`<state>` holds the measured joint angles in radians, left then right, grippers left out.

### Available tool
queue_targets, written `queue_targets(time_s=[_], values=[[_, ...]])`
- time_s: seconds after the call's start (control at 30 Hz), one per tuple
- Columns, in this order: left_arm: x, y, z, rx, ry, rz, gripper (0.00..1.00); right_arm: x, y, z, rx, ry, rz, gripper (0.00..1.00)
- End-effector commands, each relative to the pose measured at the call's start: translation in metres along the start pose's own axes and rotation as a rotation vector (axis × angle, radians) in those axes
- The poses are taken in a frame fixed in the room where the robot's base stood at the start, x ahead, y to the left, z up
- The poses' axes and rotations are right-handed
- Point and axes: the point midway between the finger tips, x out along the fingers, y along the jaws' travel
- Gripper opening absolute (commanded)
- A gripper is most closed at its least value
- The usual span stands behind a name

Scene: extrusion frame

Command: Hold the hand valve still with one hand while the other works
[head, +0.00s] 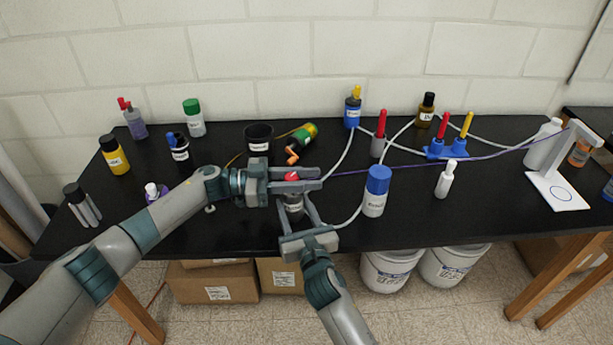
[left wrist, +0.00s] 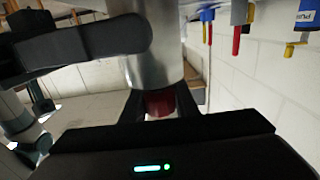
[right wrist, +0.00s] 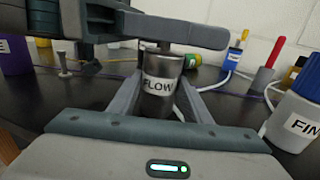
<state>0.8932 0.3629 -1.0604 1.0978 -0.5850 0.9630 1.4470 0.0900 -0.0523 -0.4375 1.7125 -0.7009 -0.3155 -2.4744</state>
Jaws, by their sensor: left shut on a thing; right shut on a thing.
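The hand valve is a grey metal cylinder labelled FLOW (right wrist: 160,86), standing upright on the black table. In the head view its body (head: 294,207) is partly covered by my grippers. A red knob (head: 291,176) tops it; the knob also shows in the left wrist view (left wrist: 159,104). My left gripper (head: 304,180) comes in level from the left, its fingers shut on the red knob. My right gripper (head: 294,216) comes from the front, its fingers shut on either side of the metal body.
A blue-capped white bottle (head: 375,192) stands close on the right, a black cup (head: 258,139) behind left. Hoses and a purple cord (head: 440,163) cross the right side. The right front tabletop (head: 475,215) is clear.

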Motion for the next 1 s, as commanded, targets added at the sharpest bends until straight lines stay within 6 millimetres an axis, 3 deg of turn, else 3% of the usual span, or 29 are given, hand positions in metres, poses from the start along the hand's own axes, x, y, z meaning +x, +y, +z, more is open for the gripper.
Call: queue_targets(time_s=[1.0], values=[[-0.003, 0.012, 0.005, 0.0, -0.009, 0.395, 0.05, -0.001, 0.003, 0.002, 0.0, -0.005, 0.005, 0.19]])
